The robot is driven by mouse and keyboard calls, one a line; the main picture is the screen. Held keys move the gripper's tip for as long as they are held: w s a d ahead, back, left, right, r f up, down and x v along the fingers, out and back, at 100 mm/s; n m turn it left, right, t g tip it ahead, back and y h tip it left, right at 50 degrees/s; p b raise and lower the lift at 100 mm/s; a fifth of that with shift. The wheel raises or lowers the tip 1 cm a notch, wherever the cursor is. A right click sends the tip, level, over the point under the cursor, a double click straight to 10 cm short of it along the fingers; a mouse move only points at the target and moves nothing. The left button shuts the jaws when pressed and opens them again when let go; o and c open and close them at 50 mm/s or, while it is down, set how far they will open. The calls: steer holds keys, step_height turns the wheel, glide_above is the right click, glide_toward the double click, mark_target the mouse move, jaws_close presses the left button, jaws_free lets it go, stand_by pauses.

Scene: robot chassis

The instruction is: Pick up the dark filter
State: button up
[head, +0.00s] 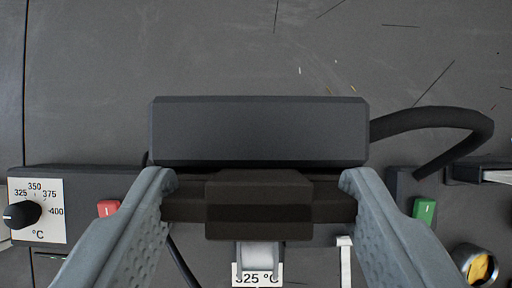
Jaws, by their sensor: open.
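A long dark grey block (258,132) with bevelled ends, which looks like the dark filter, lies across the middle of the head view. My gripper (258,178) is open, with its two grey fingers spread wide. The fingertips are near the block's lower left and lower right corners; I cannot tell whether they touch it. A darker bar with a raised middle piece (258,203) spans the space between the fingers, just below the block. I cannot tell whether it belongs to the block. The fingers hide parts of the surroundings on both sides.
A black cable (455,116) loops out to the right of the block. A temperature dial (22,214) and a red switch (109,208) are on the left. A green switch (424,211) and a yellow round knob (479,267) are on the right. The scratched grey surface above is clear.

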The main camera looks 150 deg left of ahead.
jaws_close()
